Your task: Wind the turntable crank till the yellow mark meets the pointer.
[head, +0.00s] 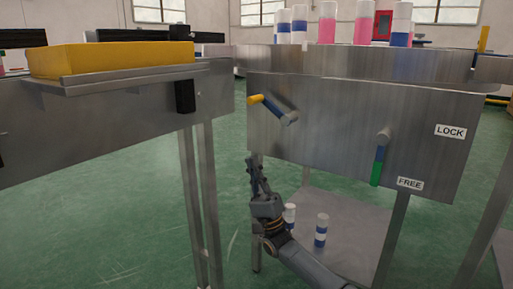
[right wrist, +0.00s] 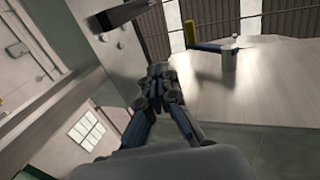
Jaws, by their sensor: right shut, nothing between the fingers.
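The crank has a blue arm (head: 278,107) and a yellow handle (head: 255,99). It sits on the steel front panel (head: 335,125), its handle pointing up-left. In the right wrist view the crank's yellow handle (right wrist: 190,32) is right of the fingers. My right gripper (head: 256,165) is shut and empty, below the crank and apart from it. It also shows in the right wrist view (right wrist: 158,75). The turntable rim (head: 350,62) is above the panel. I cannot make out the yellow mark or identify the pointer. My left gripper is out of view.
A lever with a green grip (head: 377,168) hangs down near the FREE label (head: 410,183); the LOCK label (head: 450,131) is higher. Several cans (head: 328,24) stand on top. Cans also stand on the lower shelf (head: 345,215). A bench with a yellow block (head: 110,58) stands left.

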